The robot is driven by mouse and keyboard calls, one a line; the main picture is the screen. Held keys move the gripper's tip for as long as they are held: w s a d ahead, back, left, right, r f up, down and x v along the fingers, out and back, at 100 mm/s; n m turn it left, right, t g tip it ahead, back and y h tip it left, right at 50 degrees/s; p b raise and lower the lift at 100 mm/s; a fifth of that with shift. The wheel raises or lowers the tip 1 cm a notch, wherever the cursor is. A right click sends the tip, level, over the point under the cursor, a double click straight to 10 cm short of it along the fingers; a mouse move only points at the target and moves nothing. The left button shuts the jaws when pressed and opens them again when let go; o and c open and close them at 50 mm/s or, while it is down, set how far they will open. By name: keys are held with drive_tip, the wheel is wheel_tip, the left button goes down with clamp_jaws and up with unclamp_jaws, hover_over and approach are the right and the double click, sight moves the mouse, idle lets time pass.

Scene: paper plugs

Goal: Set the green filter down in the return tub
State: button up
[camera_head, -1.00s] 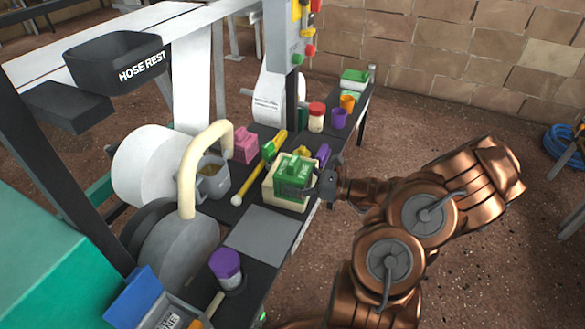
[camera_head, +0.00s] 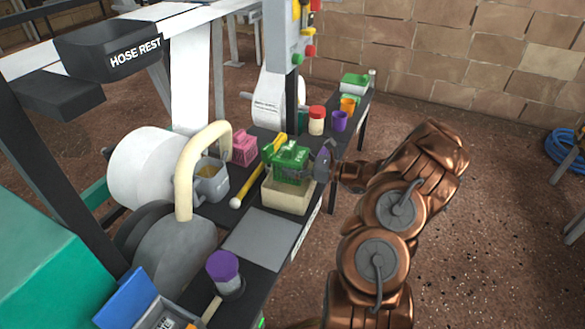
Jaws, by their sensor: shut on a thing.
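The green filter (camera_head: 287,164), a boxy block with pale lettering, is held over an open cream tub (camera_head: 288,199) on the dark bench. My gripper (camera_head: 312,166) reaches in from the right and is shut on the filter's right side. The far fingertip is partly hidden by the filter. The filter's underside is at about the tub's rim, and I cannot tell how much of it is still inside. No label marks any tub as the return tub; a pale tub with a green item in it (camera_head: 354,83) stands at the bench's far end.
Left of the cream tub are a yellow stick (camera_head: 252,184), a pink block (camera_head: 243,148) and a grey container (camera_head: 210,181). A grey plate (camera_head: 262,238) lies in front. A red-lidded jar (camera_head: 316,120), purple cup (camera_head: 339,121) and orange cup (camera_head: 348,104) stand behind.

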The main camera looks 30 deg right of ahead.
drive_tip(key=shift+f, duration=0.7)
drive_tip(key=shift+f, duration=0.65)
drive_tip(key=o, duration=0.9)
